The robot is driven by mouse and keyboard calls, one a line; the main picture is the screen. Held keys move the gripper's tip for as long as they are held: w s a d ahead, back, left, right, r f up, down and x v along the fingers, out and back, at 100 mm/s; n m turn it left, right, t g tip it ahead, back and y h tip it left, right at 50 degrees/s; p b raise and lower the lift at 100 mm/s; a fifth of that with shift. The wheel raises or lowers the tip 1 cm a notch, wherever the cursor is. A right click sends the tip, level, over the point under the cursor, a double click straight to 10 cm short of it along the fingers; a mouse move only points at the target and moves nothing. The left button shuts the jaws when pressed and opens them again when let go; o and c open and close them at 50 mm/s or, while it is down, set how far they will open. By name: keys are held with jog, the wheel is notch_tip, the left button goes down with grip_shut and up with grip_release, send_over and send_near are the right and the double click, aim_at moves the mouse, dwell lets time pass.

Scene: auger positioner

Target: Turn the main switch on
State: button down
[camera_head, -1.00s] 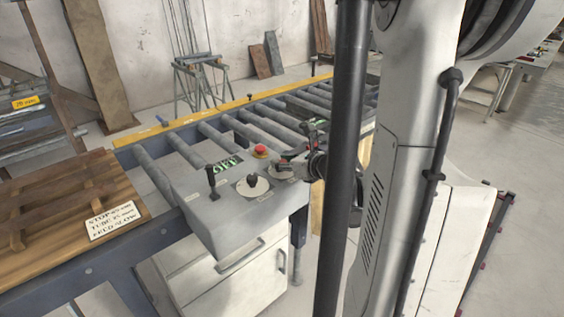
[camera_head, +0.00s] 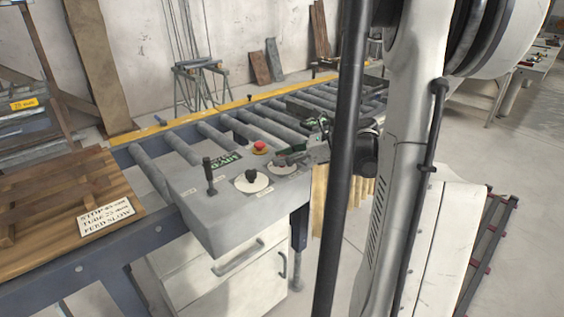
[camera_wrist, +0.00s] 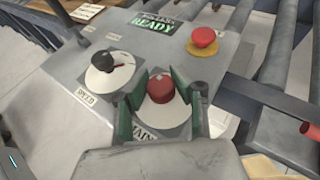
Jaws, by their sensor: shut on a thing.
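The main switch is a red knob (camera_wrist: 162,90) on a pale dial plate, with a label reading MAIN below it, in the wrist view. My gripper (camera_wrist: 160,80) has one dark green finger on each side of the knob and is shut on it. In the head view my gripper (camera_head: 304,157) reaches over the right dial of the grey control box (camera_head: 222,222) and largely hides the knob. A display (camera_wrist: 155,22) at the top of the panel shows READY in green; it also shows in the head view (camera_head: 225,159).
A speed dial (camera_wrist: 110,70) with a black pointer sits left of the switch. A red emergency button (camera_wrist: 203,37) on yellow is behind it to the right. A black lever (camera_head: 209,177) stands at the box's left. Rollers (camera_head: 225,137) run behind.

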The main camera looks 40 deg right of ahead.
jog(key=shift+n+g+y, duration=0.5)
jog(key=shift+n, duration=0.1)
jog(key=shift+n+g+y+b, duration=0.3)
jog(key=shift+b, duration=0.05)
jog(key=c, duration=1.4)
grip_release()
jog(key=shift+d, duration=0.1)
jog(key=v, duration=1.2)
jog(key=shift+s, duration=0.1)
jog(key=shift+f, duration=0.1)
